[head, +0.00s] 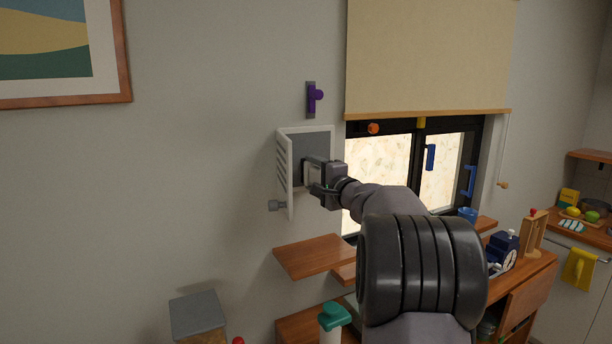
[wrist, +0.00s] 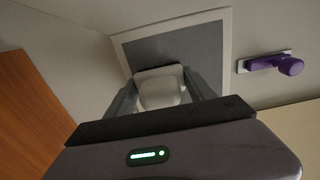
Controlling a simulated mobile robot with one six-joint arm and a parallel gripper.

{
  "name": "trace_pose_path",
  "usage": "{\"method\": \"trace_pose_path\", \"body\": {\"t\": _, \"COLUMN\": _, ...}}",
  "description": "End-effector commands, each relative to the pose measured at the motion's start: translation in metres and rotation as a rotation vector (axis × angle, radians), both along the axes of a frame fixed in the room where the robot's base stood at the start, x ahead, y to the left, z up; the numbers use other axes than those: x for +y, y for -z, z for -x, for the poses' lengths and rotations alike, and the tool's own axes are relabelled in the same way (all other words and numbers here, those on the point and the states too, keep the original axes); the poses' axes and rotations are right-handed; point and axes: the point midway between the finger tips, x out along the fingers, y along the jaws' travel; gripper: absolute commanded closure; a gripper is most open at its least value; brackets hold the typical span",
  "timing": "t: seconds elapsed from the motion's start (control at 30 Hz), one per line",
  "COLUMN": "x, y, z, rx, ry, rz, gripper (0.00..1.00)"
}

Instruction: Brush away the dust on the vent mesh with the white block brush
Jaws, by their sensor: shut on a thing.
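The vent is a white frame on the wall with a dark grey mesh (head: 309,144) and a slatted white cover (head: 284,172) swung open to the left. The mesh also shows in the wrist view (wrist: 200,58). My gripper (wrist: 160,92) is shut on the white block brush (wrist: 162,92), which sits between its two fingers. The brush is at the mesh's lower part in the wrist view; I cannot tell whether it touches. In the head view my gripper (head: 312,172) is in front of the mesh's lower right and hides part of it. No dust can be made out.
A purple handle (head: 313,98) is on the wall above the vent. The window (head: 378,165) with a rolled blind (head: 430,55) is to the right. Wooden shelves (head: 310,257) are below. The wall to the left is bare up to a picture frame (head: 65,103).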

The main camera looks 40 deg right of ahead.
Motion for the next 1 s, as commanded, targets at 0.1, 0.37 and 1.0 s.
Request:
{"method": "trace_pose_path", "body": {"t": 0.1, "x": -0.015, "y": -0.001, "z": 0.003, "rx": 0.0, "ry": 0.001, "rz": -0.001, "gripper": 1.0}}
{"method": "trace_pose_path", "body": {"t": 0.37, "x": -0.031, "y": 0.0, "z": 0.005, "rx": 0.001, "ry": 0.0, "rz": 0.0, "gripper": 1.0}}
{"method": "trace_pose_path", "body": {"t": 1.0, "x": -0.057, "y": 0.004, "z": 0.01, "rx": 0.0, "ry": -0.002, "rz": 0.002, "gripper": 1.0}}
